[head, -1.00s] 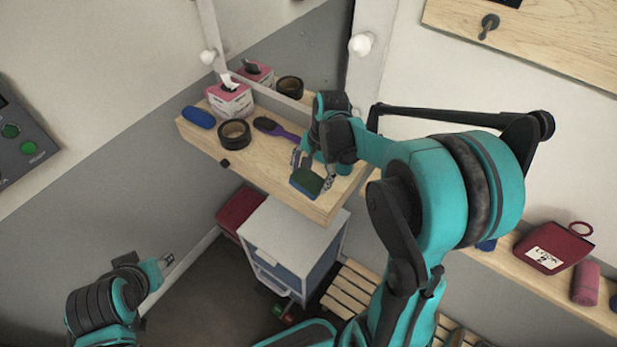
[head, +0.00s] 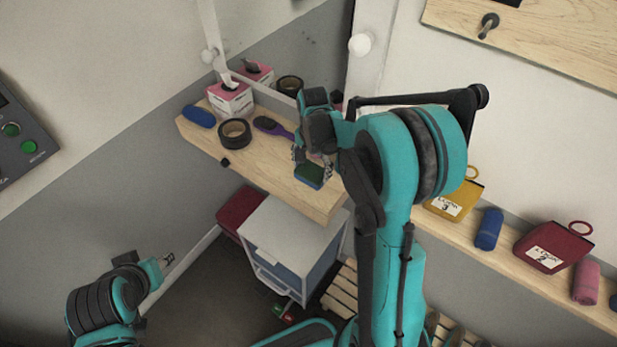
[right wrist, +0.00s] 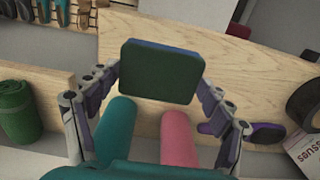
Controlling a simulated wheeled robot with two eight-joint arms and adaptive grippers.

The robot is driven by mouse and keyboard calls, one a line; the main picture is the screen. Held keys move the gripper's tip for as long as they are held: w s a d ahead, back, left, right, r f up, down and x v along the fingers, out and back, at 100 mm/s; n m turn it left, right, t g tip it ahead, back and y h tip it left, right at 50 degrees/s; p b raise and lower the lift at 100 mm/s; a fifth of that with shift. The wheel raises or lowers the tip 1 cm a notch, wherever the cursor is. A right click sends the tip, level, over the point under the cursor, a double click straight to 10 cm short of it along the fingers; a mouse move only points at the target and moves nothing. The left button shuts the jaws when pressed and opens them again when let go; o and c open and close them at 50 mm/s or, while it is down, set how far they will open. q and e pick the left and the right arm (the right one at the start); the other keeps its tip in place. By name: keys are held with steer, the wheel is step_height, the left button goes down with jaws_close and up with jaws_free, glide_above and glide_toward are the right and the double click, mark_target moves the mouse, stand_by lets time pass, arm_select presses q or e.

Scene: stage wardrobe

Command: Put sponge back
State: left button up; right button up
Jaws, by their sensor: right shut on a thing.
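The sponge (head: 311,175), green on one broad face and blue on the other, is held between the fingers of my right gripper (head: 313,160). In the head view it shows over the right part of the wooden shelf (head: 268,182). In the right wrist view the sponge (right wrist: 161,72) is between the two fingers, its dark green face toward the camera. I cannot tell whether it touches the shelf. My left gripper (head: 166,260) is low at the left, away from the shelf and apparently empty, its fingers small in view.
On the shelf are a blue roll (head: 199,116), a black tape roll (head: 235,132), a tissue box (head: 231,101) and a purple brush (head: 272,126). A mirror stands behind. A white drawer cart (head: 290,235) is below. A second shelf at right holds yellow and red pouches and rolled cloths.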

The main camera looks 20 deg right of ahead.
mark_target(311, 171)
step_height(311, 171, down, 4)
steer(key=shift+f+b, duration=0.1)
steer(key=shift+b, duration=0.35)
steer(key=o, duration=1)
steer(key=shift+r, duration=0.2)
